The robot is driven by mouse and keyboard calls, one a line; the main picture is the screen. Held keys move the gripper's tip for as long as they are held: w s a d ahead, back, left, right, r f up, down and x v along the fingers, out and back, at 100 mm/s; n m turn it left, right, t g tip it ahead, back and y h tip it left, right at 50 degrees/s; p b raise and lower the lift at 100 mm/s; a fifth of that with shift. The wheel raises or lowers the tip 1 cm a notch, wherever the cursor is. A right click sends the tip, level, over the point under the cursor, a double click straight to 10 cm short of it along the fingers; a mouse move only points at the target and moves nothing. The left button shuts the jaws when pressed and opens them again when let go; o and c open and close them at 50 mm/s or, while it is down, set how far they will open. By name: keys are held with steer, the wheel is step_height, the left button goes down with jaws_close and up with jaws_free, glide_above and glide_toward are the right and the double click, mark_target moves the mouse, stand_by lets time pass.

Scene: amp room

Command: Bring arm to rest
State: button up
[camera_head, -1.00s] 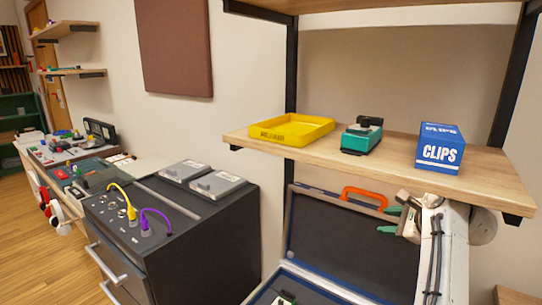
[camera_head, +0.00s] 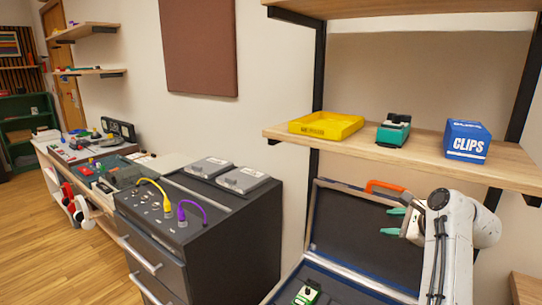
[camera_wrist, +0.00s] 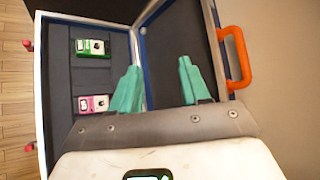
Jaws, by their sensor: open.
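My gripper (camera_head: 391,222) has two green fingers that stand apart with nothing between them. It is in front of the raised lid of an open case (camera_head: 338,240), below the wooden shelf. The wrist view shows the gripper (camera_wrist: 158,85) open and empty over the case (camera_wrist: 141,45). A green pedal (camera_wrist: 92,47) and a pink pedal (camera_wrist: 94,104) lie in the case's dark base. The green pedal (camera_head: 306,294) also shows at the bottom of the head view. The lid has an orange handle (camera_head: 384,187) close to my gripper.
The wooden shelf (camera_head: 400,160) above my arm holds a yellow tray (camera_head: 326,125), a teal pedal (camera_head: 393,130) and a blue clips box (camera_head: 467,140). A black cabinet (camera_head: 245,235) with yellow and purple cables stands left of the case. Wooden floor (camera_head: 60,240) is free at far left.

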steer(key=s+f+n+g+h+p, duration=0.1)
steer(key=s+f+n+g+h, duration=0.3)
steer(key=s+f+n, duration=1.2)
steer(key=s+a+f+n+g, duration=0.1)
steer(key=s+f+g, duration=0.1)
steer(key=s, duration=1)
steer(key=s+a+f+n+g+p, duration=0.1)
steer(key=s+a+f+n, duration=0.1)
steer(key=s, duration=1)
steer(key=s+a+f+n+g, duration=0.1)
steer(key=s+f, duration=0.3)
steer(key=s, duration=0.8)
steer(key=shift+s+a+f+n+g, duration=0.15)
steer(key=shift+s+a+n+g, duration=0.25)
steer(key=shift+n+g, duration=0.35)
steer(key=shift+d, duration=0.1)
